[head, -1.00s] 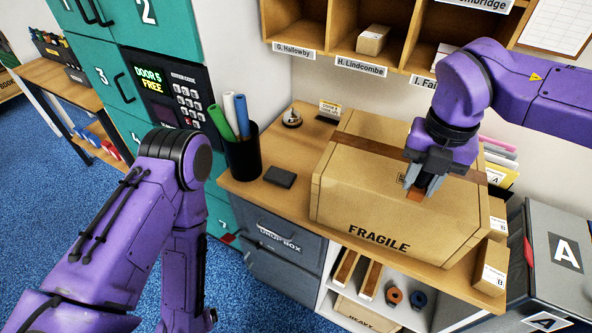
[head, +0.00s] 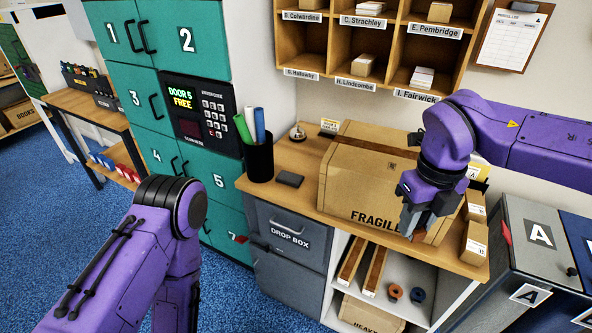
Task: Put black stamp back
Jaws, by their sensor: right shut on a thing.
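My right gripper (head: 411,226) is shut on a small orange-brown thing (head: 417,235) in front of the carton's right front side. The fingers hide most of it, so I cannot tell for sure that it is the black stamp. A flat dark pad (head: 290,179) lies on the wooden counter (head: 312,200) left of the carton. A small round stand (head: 297,133) with a dark knob is behind it, beside a small yellow card (head: 328,125). My left arm hangs at the left, and its gripper is out of view.
A large FRAGILE carton (head: 350,195) fills much of the counter. A black cup of rolled tubes (head: 259,160) stands at the left end. Small boxes (head: 474,243) sit at the right end. Pigeonholes (head: 372,42) hang above; teal lockers (head: 125,75) stand left, grey bins right.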

